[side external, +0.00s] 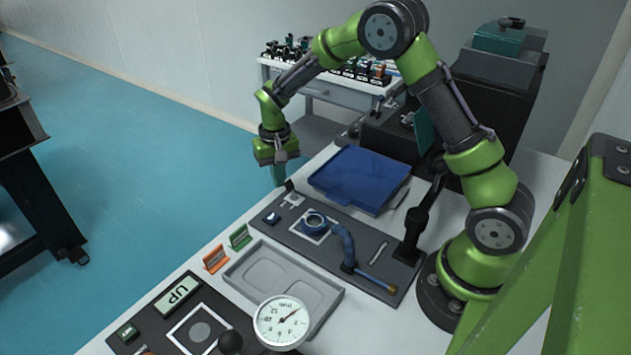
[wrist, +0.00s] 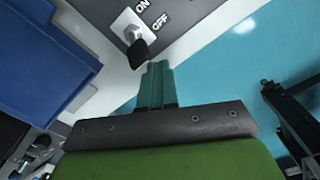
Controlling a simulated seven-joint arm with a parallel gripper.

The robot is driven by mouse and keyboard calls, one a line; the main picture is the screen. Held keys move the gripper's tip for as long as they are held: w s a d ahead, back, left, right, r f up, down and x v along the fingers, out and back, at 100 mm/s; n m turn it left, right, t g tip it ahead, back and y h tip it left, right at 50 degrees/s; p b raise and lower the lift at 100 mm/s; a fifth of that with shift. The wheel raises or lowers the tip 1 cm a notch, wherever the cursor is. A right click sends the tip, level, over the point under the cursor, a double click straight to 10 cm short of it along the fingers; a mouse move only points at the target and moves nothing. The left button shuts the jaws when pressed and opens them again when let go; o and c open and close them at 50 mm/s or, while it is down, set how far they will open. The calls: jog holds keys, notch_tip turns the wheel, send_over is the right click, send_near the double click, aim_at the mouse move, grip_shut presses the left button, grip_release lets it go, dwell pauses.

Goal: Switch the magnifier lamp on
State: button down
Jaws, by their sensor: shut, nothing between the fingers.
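The magnifier lamp has a blue ring head (side external: 316,222) and a blue jointed arm (side external: 347,246) on a dark grey panel (side external: 265,229). A switch (side external: 289,186) with a black lever stands at the panel's far left corner. In the wrist view the black lever (wrist: 136,45) rises from a pale plate (wrist: 127,22) beside the labels ON and OFF; I cannot tell which setting it is at. My gripper (side external: 278,182) is shut and empty, pointing down just beyond the switch. Its teal fingertips (wrist: 157,66) show close beside the lever; contact cannot be told.
A blue tray (side external: 360,178) lies behind the panel. A grey tray (side external: 250,270), small orange and green signs (side external: 227,250) and a dial gauge (side external: 281,321) are in front. Open floor (side external: 150,150) lies left of the table edge.

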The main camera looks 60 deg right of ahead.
aim_at(293, 184)
jog(key=shift+s, duration=0.15)
jog(key=shift+s+f, duration=0.2)
jog(key=shift+s, duration=1.8)
jog(key=shift+w+r, duration=0.25)
jog(key=shift+r, duration=1)
jog(key=shift+w+r, duration=0.3)
jog(key=shift+r, duration=0.9)
jog(key=shift+w+r, duration=0.25)
jog(key=shift+r, duration=1)
jog(key=shift+s+f, duration=0.15)
jog(key=shift+f, duration=0.1)
jog(key=s+a+r+n+t+y, duration=0.1)
jog(key=s+a+r+t, duration=0.2)
jog(key=s+r, duration=0.4)
jog(key=s+a+r+n+t+y, duration=0.1)
jog(key=s+a+r+t, duration=0.1)
jog(key=s+r+t, duration=0.2)
jog(key=s+r, duration=0.3)
jog(key=s, duration=0.5)
jog(key=shift+s+a+r, duration=0.3)
jog(key=shift+a+r, duration=0.1)
